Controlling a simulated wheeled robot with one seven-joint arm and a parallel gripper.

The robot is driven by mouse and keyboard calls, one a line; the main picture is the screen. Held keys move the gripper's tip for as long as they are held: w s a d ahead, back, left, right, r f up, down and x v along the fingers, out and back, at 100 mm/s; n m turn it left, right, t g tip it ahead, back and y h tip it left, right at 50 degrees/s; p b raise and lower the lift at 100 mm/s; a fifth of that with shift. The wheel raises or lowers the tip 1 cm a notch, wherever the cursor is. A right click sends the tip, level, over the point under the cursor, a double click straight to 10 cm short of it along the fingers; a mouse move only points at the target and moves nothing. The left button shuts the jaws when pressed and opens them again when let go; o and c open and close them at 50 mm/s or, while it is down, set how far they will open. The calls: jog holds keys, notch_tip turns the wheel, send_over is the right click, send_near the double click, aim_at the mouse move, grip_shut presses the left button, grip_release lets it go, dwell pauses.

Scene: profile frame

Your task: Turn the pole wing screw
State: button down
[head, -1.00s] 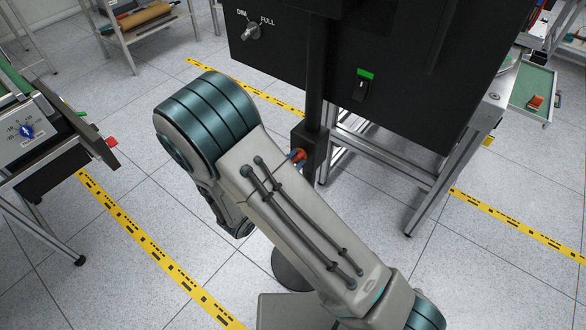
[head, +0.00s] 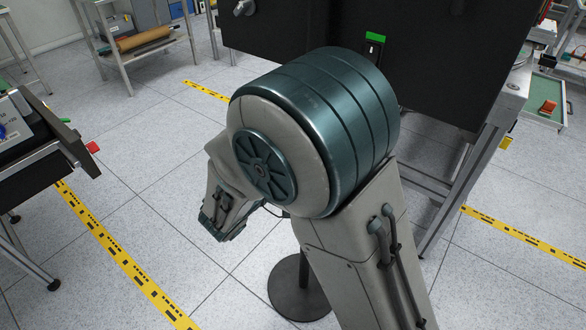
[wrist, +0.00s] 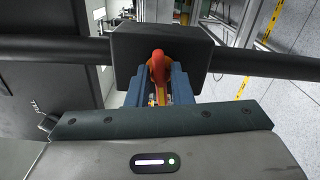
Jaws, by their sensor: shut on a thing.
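The wing screw (wrist: 158,64) is orange-red and sits at the front of a black clamp block (wrist: 192,48) in the wrist view. The block is on a dark pole (wrist: 258,63) that runs sideways across that view. My gripper (wrist: 160,84) has its blue fingers on both sides of the wing screw and is shut on it. The fingers hide the screw's lower part. In the head view my arm covers the screw, the block and my gripper. The pole's round dark base (head: 296,290) shows on the floor.
A large black panel (head: 430,85) on a metal frame stands behind my arm, with a green-marked switch (head: 374,46). Open tiled floor lies between, with yellow tape.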

jog(key=shift+f+m+b, duration=0.15)
jog(key=shift+m+b, duration=0.75)
jog(key=shift+b, duration=0.2)
jog(key=c, duration=1.5)
grip_release()
jog(key=shift+s, duration=0.1)
jog(key=v, duration=1.3)
jog(key=shift+s+a+p, duration=0.25)
jog(key=shift+p, duration=0.05)
